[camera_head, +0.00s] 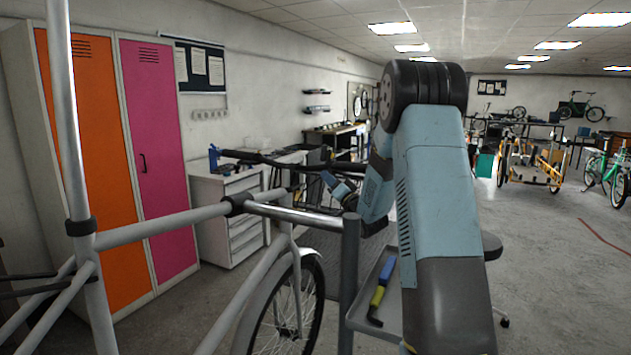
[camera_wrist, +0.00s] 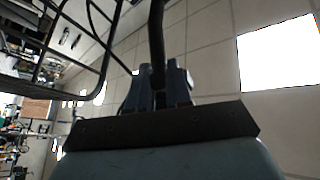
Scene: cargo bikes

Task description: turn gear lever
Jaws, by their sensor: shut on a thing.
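A pale grey bike frame (camera_head: 170,227) stands in front of me in the head view. Its dark handlebar (camera_head: 275,160) runs across towards my gripper (camera_head: 326,178). In the wrist view, my gripper (camera_wrist: 158,92) is shut on a slim dark rod (camera_wrist: 157,42) at the handlebar. The rod comes down from the top of the view between the two fingers. I cannot tell whether this rod is the gear lever or part of the bar. In the head view the gripped end is small and partly hidden by my arm.
A grey tray (camera_head: 389,318) with a blue, yellow and dark tool (camera_head: 381,291) lies beside my arm. White drawers (camera_head: 231,228) stand behind the bike, and orange and pink lockers (camera_head: 155,165) at left. The floor (camera_head: 550,250) at right is open, with bikes beyond.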

